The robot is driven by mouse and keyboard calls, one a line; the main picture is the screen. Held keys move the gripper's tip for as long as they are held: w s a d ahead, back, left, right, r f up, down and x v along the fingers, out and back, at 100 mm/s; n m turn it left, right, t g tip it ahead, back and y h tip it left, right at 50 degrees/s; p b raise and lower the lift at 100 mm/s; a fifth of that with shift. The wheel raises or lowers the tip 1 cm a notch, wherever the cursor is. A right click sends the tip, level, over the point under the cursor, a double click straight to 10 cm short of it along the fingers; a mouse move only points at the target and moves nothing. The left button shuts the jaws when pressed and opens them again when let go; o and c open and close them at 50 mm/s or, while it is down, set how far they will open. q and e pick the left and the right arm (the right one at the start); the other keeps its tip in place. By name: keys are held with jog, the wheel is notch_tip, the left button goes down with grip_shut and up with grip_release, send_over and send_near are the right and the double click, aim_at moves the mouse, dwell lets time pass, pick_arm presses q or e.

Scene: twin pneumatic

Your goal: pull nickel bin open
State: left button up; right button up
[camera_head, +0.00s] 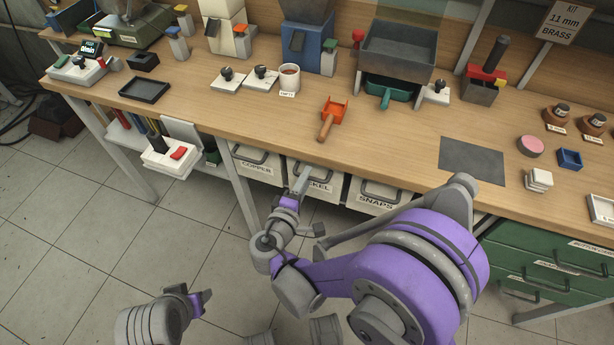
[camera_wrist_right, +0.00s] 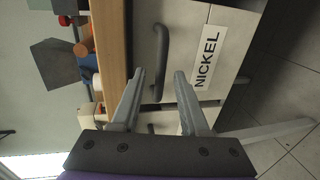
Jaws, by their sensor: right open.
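The nickel bin (camera_head: 326,172) hangs under the bench front, between the copper bin (camera_head: 252,168) and the snaps bin (camera_head: 372,204). Its front looks level with theirs. My right gripper (camera_head: 301,180) is in front of it and covers part of its label. In the right wrist view the label reads NICKEL (camera_wrist_right: 208,57), and the dark curved handle (camera_wrist_right: 163,50) shows between the two fingers of my open right gripper (camera_wrist_right: 159,74). No finger visibly grips the handle. My left gripper (camera_head: 203,298) is low at left, over the floor; its jaws are unclear.
The bench (camera_head: 270,122) edge runs just above the bins. An orange scoop (camera_head: 334,112) lies near that edge. A green drawer cabinet (camera_head: 548,262) stands at right. The floor (camera_head: 90,240) in front of the bins is clear at left.

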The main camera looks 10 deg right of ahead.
jog(key=shift+x, duration=0.9)
grip_shut()
dwell(0.8)
